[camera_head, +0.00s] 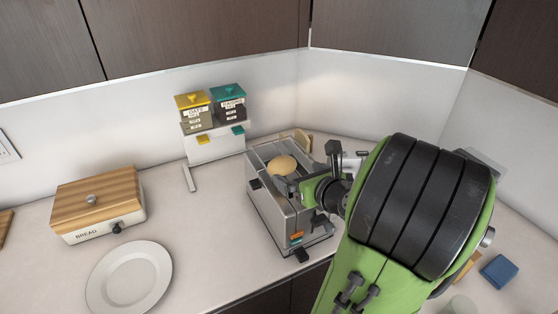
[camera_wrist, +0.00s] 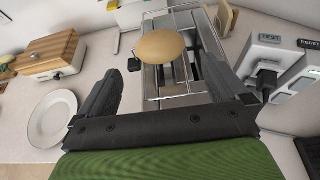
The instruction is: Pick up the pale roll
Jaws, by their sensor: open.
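The pale roll (camera_head: 282,165) is a tan, rounded piece on top of the silver toaster (camera_head: 262,208), near its slots. In the wrist view the roll (camera_wrist: 161,47) lies ahead of my gripper (camera_wrist: 160,85), roughly centred between the two dark fingers and just beyond their tips. The fingers are wide apart with nothing between them. In the head view my gripper is over the toaster's right side, partly hidden by my green and black arm. Whether the fingers touch the toaster is unclear.
A white plate (camera_head: 129,278) and a wooden-lidded bread box (camera_head: 98,205) stand on the counter at left. A dispenser stand with yellow and teal lids (camera_head: 212,112) is behind the toaster. A grey machine (camera_wrist: 285,65) stands at right. A blue block (camera_head: 499,271) lies far right.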

